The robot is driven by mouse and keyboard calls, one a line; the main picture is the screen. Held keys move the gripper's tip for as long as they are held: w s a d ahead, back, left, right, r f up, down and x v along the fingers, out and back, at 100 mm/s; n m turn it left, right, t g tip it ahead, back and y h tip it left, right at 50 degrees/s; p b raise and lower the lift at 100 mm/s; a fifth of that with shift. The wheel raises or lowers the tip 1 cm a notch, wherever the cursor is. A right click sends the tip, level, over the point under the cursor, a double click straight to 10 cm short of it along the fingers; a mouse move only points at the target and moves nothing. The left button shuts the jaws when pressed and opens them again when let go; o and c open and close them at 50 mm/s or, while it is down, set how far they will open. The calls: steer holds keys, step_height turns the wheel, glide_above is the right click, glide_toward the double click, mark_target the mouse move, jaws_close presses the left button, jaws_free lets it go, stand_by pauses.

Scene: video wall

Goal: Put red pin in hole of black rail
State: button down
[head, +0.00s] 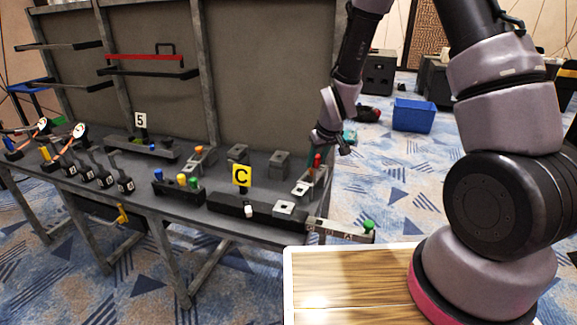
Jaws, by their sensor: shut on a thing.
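My gripper (318,150) hangs over the right end of the bench, shut on a red pin (317,160) that points down. The pin is above or beside a small grey block; whether it touches the block cannot be told. A black rail (170,192) with blue, yellow and green pins in it lies left of the gripper, near the front edge. A long dark bar (229,203) with a yellow C sign lies between them. Any open hole in the black rail is too small to make out.
A grey rail (326,227) with a green knob sticks out at the bench's front right corner. A numbered sign 5 (140,121) stands farther back. Several grey blocks and levers crowd the grey bench (222,167). A wooden tabletop (340,285) is nearer me.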

steer(key=s+a+n+y, duration=0.1)
steer(key=s+a+n, duration=0.2)
steer(key=a, duration=0.7)
steer(key=shift+g, duration=0.3)
steer(key=shift+s+f, duration=0.15)
steer(key=shift+f, duration=1.05)
steer(key=shift+s+f, duration=0.1)
steer(key=shift+f, duration=1.1)
steer(key=shift+f, duration=0.65)
steer(key=shift+f, duration=0.5)
steer(key=shift+f, duration=0.2)
steer(key=shift+f, duration=0.5)
steer(key=shift+f, duration=0.1)
steer(key=shift+f, duration=0.8)
